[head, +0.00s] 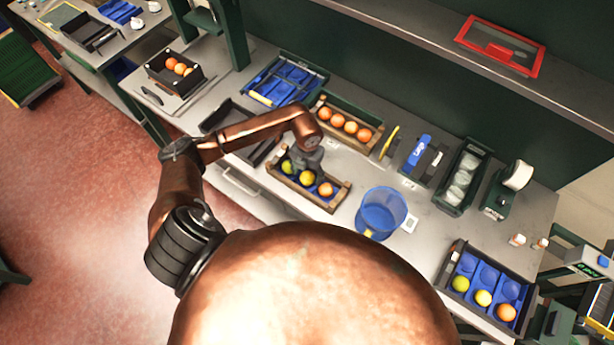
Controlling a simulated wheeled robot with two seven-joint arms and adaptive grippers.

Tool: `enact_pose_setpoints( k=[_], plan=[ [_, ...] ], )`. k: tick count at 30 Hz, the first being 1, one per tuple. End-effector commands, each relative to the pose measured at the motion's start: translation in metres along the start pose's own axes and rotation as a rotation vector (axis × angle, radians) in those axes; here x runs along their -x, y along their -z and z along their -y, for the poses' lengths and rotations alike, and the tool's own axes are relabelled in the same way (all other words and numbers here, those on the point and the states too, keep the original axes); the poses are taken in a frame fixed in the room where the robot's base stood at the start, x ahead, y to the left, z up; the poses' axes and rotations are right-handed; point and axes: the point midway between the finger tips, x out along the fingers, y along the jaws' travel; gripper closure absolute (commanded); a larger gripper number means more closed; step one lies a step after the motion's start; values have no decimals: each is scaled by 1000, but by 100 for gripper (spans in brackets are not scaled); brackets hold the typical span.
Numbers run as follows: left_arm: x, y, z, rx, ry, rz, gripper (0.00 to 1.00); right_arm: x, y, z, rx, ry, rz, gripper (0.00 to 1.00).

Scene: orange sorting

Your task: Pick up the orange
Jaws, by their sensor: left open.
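An orange (326,189) sits at the right end of a low wooden crate (331,206) on the bench. Two yellow-green fruits (306,178) lie in the same crate to its left. My left gripper (303,170) is over the crate, above the yellow-green fruits and left of the orange. It is open, and its fingers are small and partly hidden by the wrist. A second wooden crate (373,139) behind holds several oranges (351,127). My right gripper is not in view.
A blue round bin (384,211) stands right of the near crate. A black tray with blue compartments (452,262) at the right holds fruits. A black box (163,80) with oranges is at the upper left. A dark tray (223,113) lies beneath my left arm.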

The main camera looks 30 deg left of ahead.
Motion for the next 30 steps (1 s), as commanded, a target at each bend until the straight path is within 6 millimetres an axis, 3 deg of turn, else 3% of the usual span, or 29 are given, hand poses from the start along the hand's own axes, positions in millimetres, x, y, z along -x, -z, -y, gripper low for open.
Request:
enact_pose_setpoints(
  k=[7, 27, 30],
  plan=[
    [-2, 0, -1, 2, 1, 1, 41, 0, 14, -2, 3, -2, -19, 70],
    [-1, 0, -1, 2, 1, 1, 87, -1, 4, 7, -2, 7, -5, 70],
    [-1, 0, -1, 2, 1, 1, 87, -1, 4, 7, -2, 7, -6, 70]
  ],
)
